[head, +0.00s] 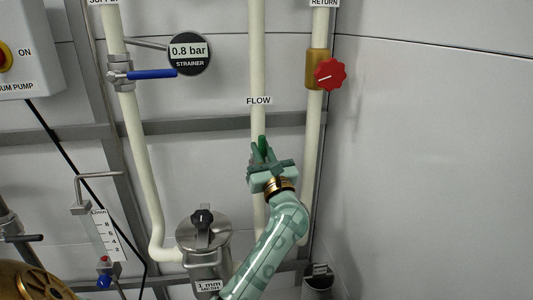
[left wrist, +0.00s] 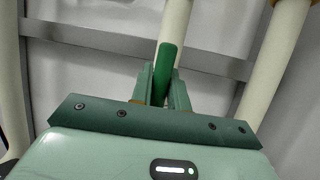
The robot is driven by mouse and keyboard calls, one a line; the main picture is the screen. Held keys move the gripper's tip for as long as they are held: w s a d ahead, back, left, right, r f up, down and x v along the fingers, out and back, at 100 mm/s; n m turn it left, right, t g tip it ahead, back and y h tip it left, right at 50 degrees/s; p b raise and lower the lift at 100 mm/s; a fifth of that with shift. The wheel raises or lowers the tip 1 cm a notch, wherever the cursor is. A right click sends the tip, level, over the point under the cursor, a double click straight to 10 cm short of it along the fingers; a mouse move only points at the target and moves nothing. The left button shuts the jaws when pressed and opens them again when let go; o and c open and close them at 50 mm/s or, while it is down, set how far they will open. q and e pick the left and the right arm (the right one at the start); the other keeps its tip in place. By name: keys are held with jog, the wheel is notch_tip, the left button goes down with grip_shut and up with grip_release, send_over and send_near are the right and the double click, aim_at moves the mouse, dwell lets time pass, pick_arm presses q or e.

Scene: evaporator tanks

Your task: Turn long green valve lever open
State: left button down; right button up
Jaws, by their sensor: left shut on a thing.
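The long green valve lever (head: 263,144) is on the cream pipe labelled FLOW, at the middle of the head view. Its free end points up along the pipe, and it also shows in the left wrist view (left wrist: 165,62). My left gripper (head: 258,158) is shut on the lever, with one finger on each side of it. In the left wrist view the fingers (left wrist: 161,88) hold the lever's lower visible part. The valve body is hidden behind my gripper. My right gripper is not in view.
A blue lever (head: 152,74) and a strainer gauge (head: 189,53) reading 0.8 bar are at upper left. A red knob (head: 330,74) is on the RETURN pipe to the right. A steel strainer pot (head: 203,238) stands below left. The wall at right is bare.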

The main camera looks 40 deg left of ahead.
pick_arm(q)
jog(key=shift+s+f, duration=0.1)
jog(key=shift+f, duration=0.1)
dwell(0.3)
jog(key=c, duration=1.3)
grip_release()
jog(key=shift+a, duration=0.1)
jog(key=shift+c, duration=0.2)
jog(key=shift+r, duration=0.1)
jog(key=v, duration=1.6)
jog(key=shift+d, duration=0.2)
jog(key=shift+s, duration=0.1)
